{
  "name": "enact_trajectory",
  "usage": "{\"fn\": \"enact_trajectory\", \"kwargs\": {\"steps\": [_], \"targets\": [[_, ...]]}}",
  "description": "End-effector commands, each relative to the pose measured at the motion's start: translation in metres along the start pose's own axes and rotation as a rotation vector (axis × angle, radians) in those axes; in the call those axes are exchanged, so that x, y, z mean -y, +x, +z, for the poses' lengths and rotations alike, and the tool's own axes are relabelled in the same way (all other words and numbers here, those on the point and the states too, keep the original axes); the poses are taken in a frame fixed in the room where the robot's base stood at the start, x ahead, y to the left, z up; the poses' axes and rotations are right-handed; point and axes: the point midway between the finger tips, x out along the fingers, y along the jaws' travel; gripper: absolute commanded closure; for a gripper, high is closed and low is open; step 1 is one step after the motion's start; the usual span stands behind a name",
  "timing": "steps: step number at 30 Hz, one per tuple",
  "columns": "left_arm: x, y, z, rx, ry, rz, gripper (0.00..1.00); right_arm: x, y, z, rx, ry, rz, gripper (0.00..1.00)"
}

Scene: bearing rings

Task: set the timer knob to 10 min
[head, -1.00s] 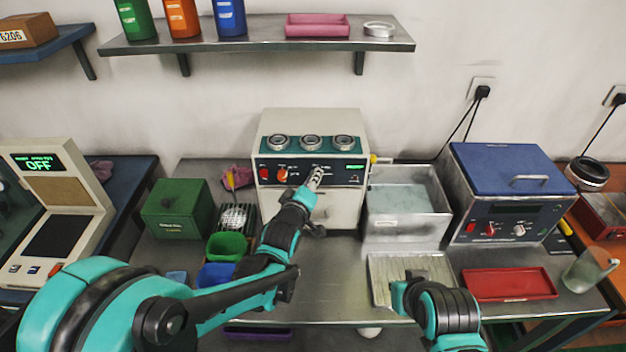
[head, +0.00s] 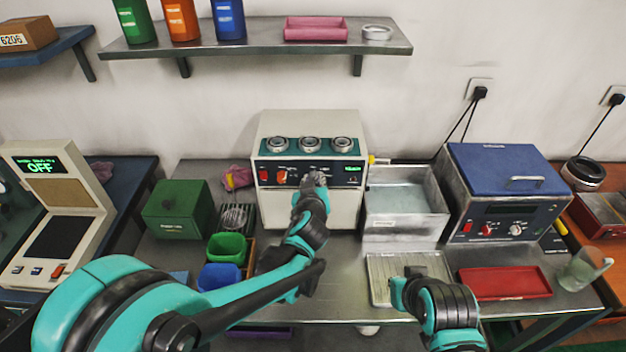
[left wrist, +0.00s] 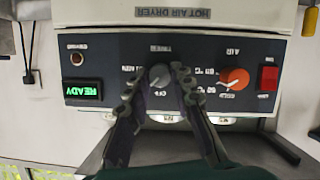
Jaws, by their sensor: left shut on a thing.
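The hot air dryer (head: 268,205) is a cream box with a dark front panel, at the back middle of the bench. Its grey timer knob (left wrist: 160,74) shows in the left wrist view, which sees the panel upside down. My left gripper (left wrist: 166,72) has one finger on each side of this knob and is shut on it. "OFF" is printed close to the knob; its pointer setting is not readable. In the head view my left gripper (head: 316,180) hides the knob. My right arm is at the lower right, with no fingers discernible.
The orange air knob (left wrist: 235,79) and red switch (left wrist: 269,77) sit beside the timer on the panel. A green READY display (left wrist: 82,90) is lit. A metal basin (head: 405,222) stands right of the dryer. Green (head: 227,247) and blue (head: 219,276) bins stand at front left.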

Motion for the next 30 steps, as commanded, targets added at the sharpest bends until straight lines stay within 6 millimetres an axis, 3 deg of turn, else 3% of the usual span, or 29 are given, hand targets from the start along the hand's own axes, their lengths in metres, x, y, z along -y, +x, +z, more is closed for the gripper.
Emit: {"fn": "enact_trajectory", "kwargs": {"steps": [30], "targets": [[-0.005, 0.001, 0.006, -0.029, 0.829, -0.293, 1.0, 0.0, 0.017, 0.012, 0.0, 0.0, 0.0, 1.0]]}}
